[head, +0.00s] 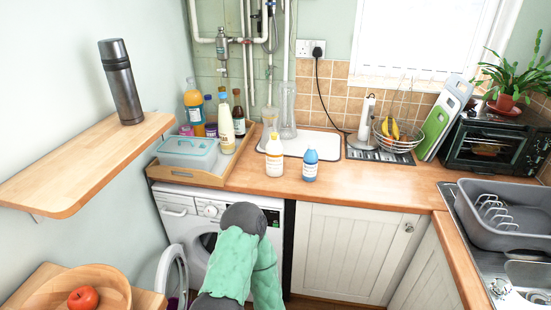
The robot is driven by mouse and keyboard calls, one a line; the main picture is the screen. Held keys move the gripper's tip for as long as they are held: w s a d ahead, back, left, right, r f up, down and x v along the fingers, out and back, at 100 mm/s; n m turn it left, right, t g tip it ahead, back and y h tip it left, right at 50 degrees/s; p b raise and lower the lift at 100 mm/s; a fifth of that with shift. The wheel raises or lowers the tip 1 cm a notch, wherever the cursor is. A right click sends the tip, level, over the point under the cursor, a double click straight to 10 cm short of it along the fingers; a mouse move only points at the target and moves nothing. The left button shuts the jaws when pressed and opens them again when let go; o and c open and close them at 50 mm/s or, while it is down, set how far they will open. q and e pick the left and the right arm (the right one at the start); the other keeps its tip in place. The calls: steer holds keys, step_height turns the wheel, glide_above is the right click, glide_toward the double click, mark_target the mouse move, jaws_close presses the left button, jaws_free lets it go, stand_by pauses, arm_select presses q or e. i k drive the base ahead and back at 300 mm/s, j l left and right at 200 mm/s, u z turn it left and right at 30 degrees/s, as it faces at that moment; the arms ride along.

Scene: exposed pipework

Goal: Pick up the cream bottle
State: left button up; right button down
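Another pale cream-yellow bottle (226,130) stands in the wooden tray behind, so more than one bottle could be called cream. One of my arms, with green covering and grey joints, shows at the bottom centre, below the counter. Neither gripper can be seen, and nothing touches the bottles.
The wooden tray (182,177) holds a lidded box (187,152) and several bottles. A white mat (301,146) with glassware lies behind the cream-white bottle. A wooden shelf (85,163) juts out at left; the washing machine door (170,270) is open.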

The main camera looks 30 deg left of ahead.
mark_target(274, 149)
steer(key=i+j, duration=0.15)
steer(key=i, duration=0.3)
steer(key=i+j, duration=0.15)
steer(key=i, duration=0.3)
